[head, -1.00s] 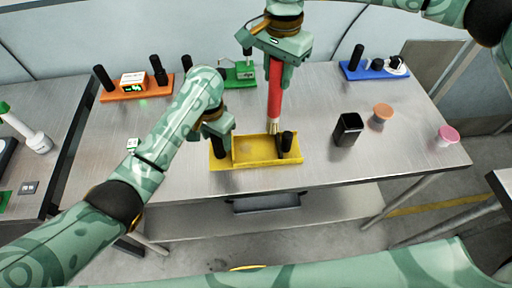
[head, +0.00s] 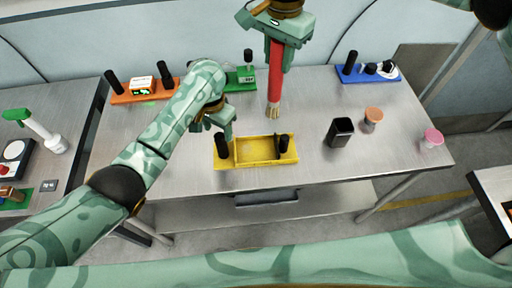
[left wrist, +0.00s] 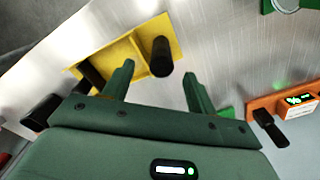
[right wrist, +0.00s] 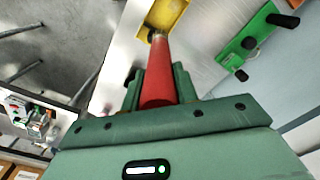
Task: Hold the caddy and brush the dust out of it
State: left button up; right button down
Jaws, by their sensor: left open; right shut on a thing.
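The yellow caddy (head: 262,159) lies on the steel table near its front edge, with one black post (head: 222,146) at its left end and another (head: 283,145) at its right. My left gripper (head: 226,130) is open just above the left post. In the left wrist view, that post (left wrist: 161,58) shows between the open fingers (left wrist: 157,76), not gripped. My right gripper (head: 279,45) is shut on the red handle of a brush (head: 275,75). The brush points down, its pale bristles behind and above the caddy. Dust in the caddy is too small to make out.
A black cup (head: 340,132), an orange-topped jar (head: 373,116) and a pink-topped jar (head: 432,138) stand to the right. Orange (head: 150,96), green (head: 236,85) and blue (head: 360,76) modules line the back. The table around the caddy's sides is clear.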

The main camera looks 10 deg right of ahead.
dwell(0.3)
notch_tip(320, 180, up, 13)
jog(key=p, duration=1.2)
jog(key=shift+s, duration=0.1)
pick_arm(q)
notch_tip(320, 180, up, 9)
